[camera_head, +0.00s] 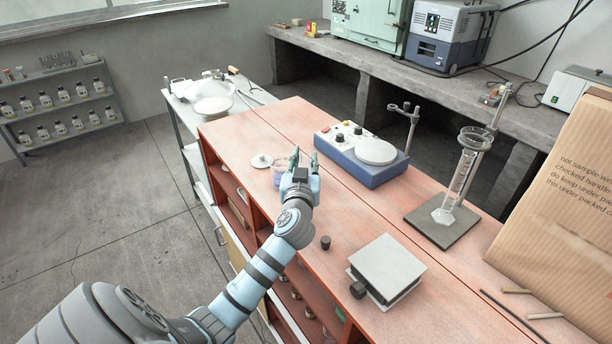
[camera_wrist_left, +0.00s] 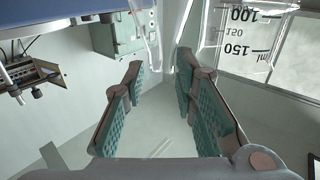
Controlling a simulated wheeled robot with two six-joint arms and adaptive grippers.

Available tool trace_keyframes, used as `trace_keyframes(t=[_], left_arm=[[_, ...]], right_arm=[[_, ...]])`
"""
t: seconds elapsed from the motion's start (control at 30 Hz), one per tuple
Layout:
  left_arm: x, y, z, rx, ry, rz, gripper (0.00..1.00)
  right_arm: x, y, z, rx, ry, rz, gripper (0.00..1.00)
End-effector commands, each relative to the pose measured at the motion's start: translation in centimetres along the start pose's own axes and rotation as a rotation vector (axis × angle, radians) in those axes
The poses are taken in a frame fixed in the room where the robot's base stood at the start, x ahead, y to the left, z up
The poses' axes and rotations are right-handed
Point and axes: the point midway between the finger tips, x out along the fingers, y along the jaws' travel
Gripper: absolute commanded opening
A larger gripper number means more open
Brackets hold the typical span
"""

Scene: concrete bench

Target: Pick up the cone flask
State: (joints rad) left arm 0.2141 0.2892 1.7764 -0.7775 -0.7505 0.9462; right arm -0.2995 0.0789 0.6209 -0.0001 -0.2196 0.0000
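The cone flask (camera_wrist_left: 250,48) is clear glass with black volume marks reading 100 and 150 ml. It fills the upper right of the left wrist view, close beyond the fingers. In the head view, a clear, faintly pinkish glass shape (camera_head: 278,178) on the bench, partly hidden by my left gripper, appears to be the flask. My left gripper (camera_head: 304,157) is beside it, with its fingers apart. In the left wrist view, the green-padded fingers (camera_wrist_left: 160,76) are open with a gap between them; I cannot tell whether they touch the glass. My right gripper is not in view.
A blue-and-white stirrer (camera_head: 360,158) stands behind the gripper. A small white disc (camera_head: 261,161) lies left of the flask. A black stopper (camera_head: 325,242) and a white-topped stand (camera_head: 387,266) are nearer. A cylinder on a stand (camera_head: 459,180) and a cardboard box (camera_head: 565,190) are right.

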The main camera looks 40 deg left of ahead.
Motion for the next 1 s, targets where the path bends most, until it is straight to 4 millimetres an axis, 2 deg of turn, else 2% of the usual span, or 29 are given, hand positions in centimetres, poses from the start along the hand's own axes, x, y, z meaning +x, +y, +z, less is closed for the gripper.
trace_keyframes(t=[0.07, 0.23, 0.4, 0.8, 1.0], left_arm=[[0.7, 0.1, 0.1, -0.001, 0.000, 0.002, 0.26], [0.7, 0.1, 0.1, -0.001, -0.001, 0.002, 0.26], [0.7, 0.1, 0.1, -0.001, -0.001, 0.002, 0.00], [0.6, 0.1, 0.0, -0.001, -0.001, 0.002, 0.00], [-0.8, 0.1, -1.5, -0.001, 0.001, 0.003, 0.00]], right_arm=[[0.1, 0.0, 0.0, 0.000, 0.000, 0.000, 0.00], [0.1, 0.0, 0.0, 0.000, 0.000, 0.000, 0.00], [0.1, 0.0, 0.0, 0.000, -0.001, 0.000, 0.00], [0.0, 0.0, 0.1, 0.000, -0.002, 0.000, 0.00], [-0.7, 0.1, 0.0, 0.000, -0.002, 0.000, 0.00]])
